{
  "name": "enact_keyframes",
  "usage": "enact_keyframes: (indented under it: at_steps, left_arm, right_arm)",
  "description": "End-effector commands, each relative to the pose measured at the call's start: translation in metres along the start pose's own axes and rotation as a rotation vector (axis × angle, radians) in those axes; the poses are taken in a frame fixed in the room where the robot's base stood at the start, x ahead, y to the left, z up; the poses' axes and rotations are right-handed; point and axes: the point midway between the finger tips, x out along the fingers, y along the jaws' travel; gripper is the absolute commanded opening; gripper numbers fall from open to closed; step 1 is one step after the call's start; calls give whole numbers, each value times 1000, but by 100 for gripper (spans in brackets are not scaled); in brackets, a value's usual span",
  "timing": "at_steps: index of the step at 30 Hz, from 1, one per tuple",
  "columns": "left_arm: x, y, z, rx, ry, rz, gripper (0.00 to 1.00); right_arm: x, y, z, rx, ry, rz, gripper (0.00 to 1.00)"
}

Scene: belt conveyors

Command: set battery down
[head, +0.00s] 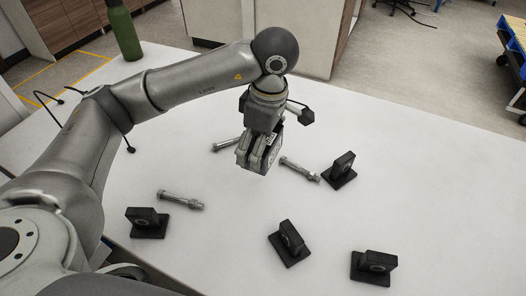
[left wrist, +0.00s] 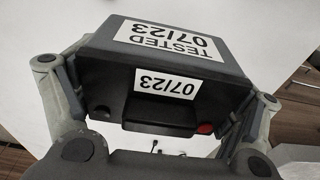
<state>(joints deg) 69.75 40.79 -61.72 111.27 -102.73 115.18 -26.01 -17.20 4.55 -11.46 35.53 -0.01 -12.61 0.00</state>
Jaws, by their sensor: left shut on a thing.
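The battery (left wrist: 172,62) is a dark block with white labels reading "TESTED 07/23" and "07/23", and it fills most of the left wrist view. My left gripper is shut on it, with finger links on both sides of it in that view. In the head view my left gripper (head: 256,158) points down over the middle of the white table (head: 420,185), and the battery (head: 277,149) shows only partly behind the fingers. I cannot tell whether its underside touches the table. My right gripper is not in view.
Bolts lie close around the gripper, one right (head: 300,170), one left (head: 228,145), one nearer (head: 180,200). Several black brackets stand on the table, one at right (head: 341,170), one in front (head: 289,243). A green bottle (head: 124,32) stands at the far left. The table's right side is clear.

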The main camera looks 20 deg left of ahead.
Motion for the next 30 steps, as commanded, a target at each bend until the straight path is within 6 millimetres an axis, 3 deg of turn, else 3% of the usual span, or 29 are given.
enact_keyframes:
  at_steps: [5,12,23,30]
  left_arm:
    - [14,30,-11,-3,-2,1,19]
    - [52,59,-18,0,-1,1,19]
    - [72,74,-22,1,-2,5,19]
    - [97,75,-19,2,-2,1,19]
  right_arm:
    - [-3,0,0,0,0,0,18]
    - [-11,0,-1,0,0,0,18]
    - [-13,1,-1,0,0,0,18]
    - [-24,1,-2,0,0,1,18]
